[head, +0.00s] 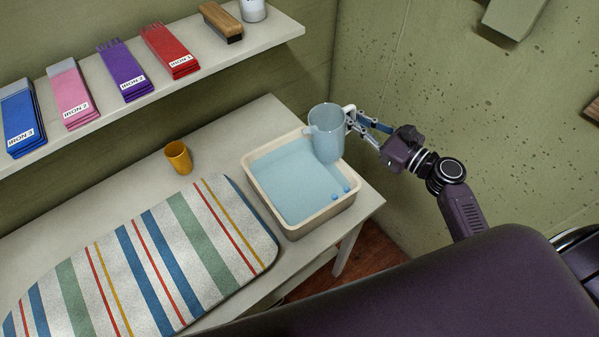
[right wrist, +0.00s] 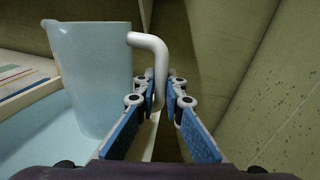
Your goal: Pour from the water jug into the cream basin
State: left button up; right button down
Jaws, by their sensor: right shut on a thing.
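The water jug (head: 325,135) is pale blue and see-through with a white handle. It stands about upright over the back right part of the cream basin (head: 318,217), spout away from my gripper. I cannot tell the gap between them. The basin holds a wide pool of light blue water, with two small blue blobs near its right side. My right gripper (head: 356,122) is shut on the jug's handle, right of the basin. In the right wrist view the jug (right wrist: 92,80) is at the left, its handle running down between the fingers (right wrist: 165,92). My left gripper is out of view.
A striped ironing pad (head: 150,255) covers the table's front left, close to the basin. A yellow cup (head: 178,157) stands behind it. A wall shelf (head: 105,110) above holds labelled colored bundles, a brush (head: 221,22) and a white container. The wall is close behind the gripper.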

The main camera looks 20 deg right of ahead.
aim_at(354, 109)
jog(key=shift+w, duration=0.1)
notch_tip(354, 109, up, 3)
jog(key=p, duration=0.3)
jog(key=shift+f, duration=0.15)
dwell(0.4)
